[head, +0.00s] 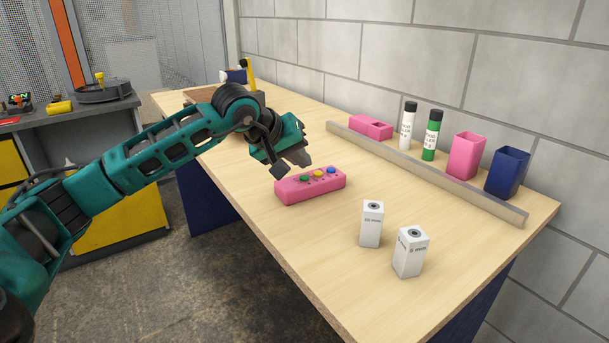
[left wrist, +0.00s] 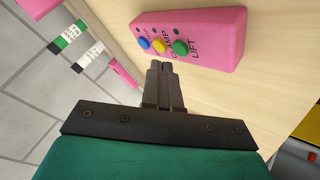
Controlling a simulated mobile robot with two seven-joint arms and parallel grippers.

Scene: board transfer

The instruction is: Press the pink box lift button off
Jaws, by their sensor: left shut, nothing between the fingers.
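The pink button box (head: 310,188) lies on the wooden table, with a green button (head: 304,178), a yellow button (head: 318,174) and a blue button (head: 331,171) in a row on top. In the left wrist view the box (left wrist: 215,38) shows the word LIFT beside the green button (left wrist: 180,48). The yellow button (left wrist: 160,46) is in the middle and the blue button (left wrist: 144,43) at the left. My left gripper (head: 294,168) is shut and empty, just behind and above the box. In the left wrist view its fingertips (left wrist: 161,66) point towards the buttons. The right gripper is not in view.
Two white boxes (head: 371,224) (head: 410,252) stand at the front right. Behind a low rail (head: 420,171) are a pink block (head: 371,127), white and green bottles (head: 432,135), a pink cup (head: 466,156) and a blue cup (head: 507,172). The table between box and rail is clear.

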